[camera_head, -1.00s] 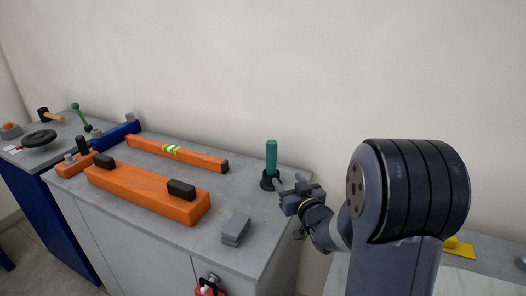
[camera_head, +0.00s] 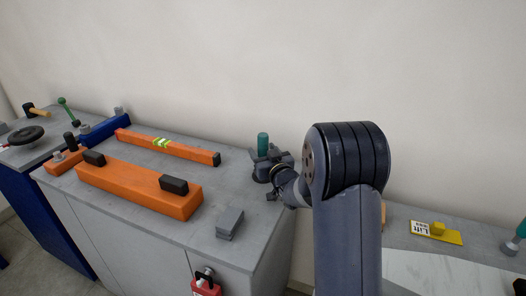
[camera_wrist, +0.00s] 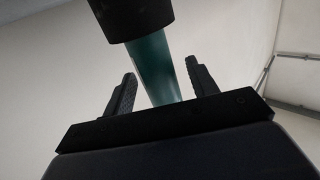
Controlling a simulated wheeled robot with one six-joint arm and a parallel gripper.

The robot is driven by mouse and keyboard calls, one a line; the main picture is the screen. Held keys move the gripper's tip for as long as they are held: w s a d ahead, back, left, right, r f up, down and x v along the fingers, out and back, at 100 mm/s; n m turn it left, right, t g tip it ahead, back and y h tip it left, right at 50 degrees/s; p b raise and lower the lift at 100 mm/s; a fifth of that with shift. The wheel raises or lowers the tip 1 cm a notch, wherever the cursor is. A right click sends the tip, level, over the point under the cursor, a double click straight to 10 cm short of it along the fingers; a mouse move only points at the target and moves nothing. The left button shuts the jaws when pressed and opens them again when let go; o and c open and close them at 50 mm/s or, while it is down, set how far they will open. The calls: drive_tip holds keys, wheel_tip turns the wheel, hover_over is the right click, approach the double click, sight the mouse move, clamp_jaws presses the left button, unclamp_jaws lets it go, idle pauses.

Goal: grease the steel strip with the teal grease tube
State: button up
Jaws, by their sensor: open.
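The teal grease tube (camera_head: 263,141) stands upright near the back right corner of the grey worktop. In the wrist view the tube (camera_wrist: 155,72) shows between my two fingers, with a black part, its holder or cap, at the top of the picture. My gripper (camera_wrist: 161,78) is open around the tube, with a gap on each side. I cannot tell for sure which item is the steel strip; small grey stacked plates (camera_head: 229,222) lie near the front edge.
Two orange bars, a thick one with black blocks (camera_head: 140,188) and a thin one with a green-yellow label (camera_head: 185,148), lie on the worktop. A blue bar (camera_head: 104,128) is at the back left. A red padlock-like item (camera_head: 206,287) hangs in front. The wall rises behind.

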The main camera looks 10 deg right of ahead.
drive_tip(key=shift+w, duration=0.2)
drive_tip(key=shift+c, duration=0.4)
drive_tip(key=c, duration=1)
